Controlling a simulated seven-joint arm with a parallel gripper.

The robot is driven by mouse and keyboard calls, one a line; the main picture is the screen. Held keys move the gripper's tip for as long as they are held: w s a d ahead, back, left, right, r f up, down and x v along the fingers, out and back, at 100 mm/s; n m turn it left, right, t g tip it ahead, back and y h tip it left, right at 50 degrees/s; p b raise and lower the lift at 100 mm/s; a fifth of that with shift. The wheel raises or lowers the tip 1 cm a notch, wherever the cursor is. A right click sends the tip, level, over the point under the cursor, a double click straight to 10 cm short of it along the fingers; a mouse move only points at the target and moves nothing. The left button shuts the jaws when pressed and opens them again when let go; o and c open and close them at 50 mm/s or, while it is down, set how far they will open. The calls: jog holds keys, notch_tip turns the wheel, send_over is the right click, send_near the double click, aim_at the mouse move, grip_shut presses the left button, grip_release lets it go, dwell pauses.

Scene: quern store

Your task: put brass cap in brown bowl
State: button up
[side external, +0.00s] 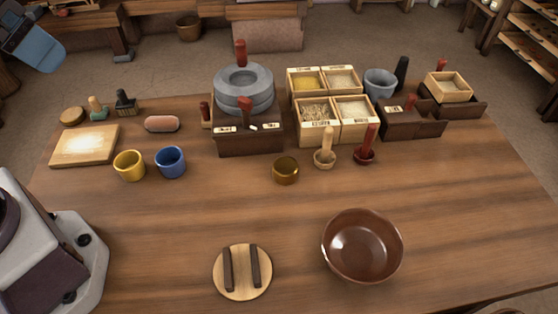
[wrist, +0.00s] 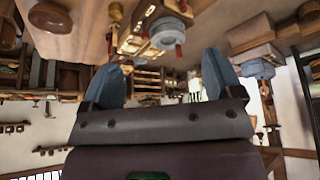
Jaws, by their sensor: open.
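The brass cap (side external: 286,171) is a small, round, dull-gold piece on the wooden table, in front of the grey quern. The brown bowl (side external: 362,246) is wide, glossy and empty, and stands nearer the front, to the right of the cap. My gripper (side external: 36,46) is at the upper left of the side view, raised and far from both. In the wrist view its two blue fingers (wrist: 164,75) are spread apart with nothing between them. A brown rounded shape like the bowl shows at the top left of that tilted view.
A round wooden lid with two dark bars (side external: 242,272) lies left of the bowl. A yellow cup (side external: 129,166), a blue cup (side external: 170,162) and a board (side external: 84,146) are at the left. The quern (side external: 243,86) and grain boxes (side external: 352,108) stand behind. The front centre is mostly clear.

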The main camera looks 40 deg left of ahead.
jog(key=w+d+f+m+g, duration=0.1)
jog(key=w+d+f+g, duration=0.25)
jog(key=w, duration=0.35)
jog(key=n+g, duration=0.2)
jog(key=n, duration=1.1)
send_over(286, 167)
jog(key=d, duration=0.1)
jog(key=f, duration=2.4)
jog(key=shift+w+f, duration=0.2)
jog(key=shift+f, duration=0.1)
jog(key=f, duration=0.2)
jog(key=a+f, duration=0.1)
jog(key=f, duration=0.2)
jog(key=shift+s+f, duration=0.15)
jog(key=shift+f, duration=0.15)
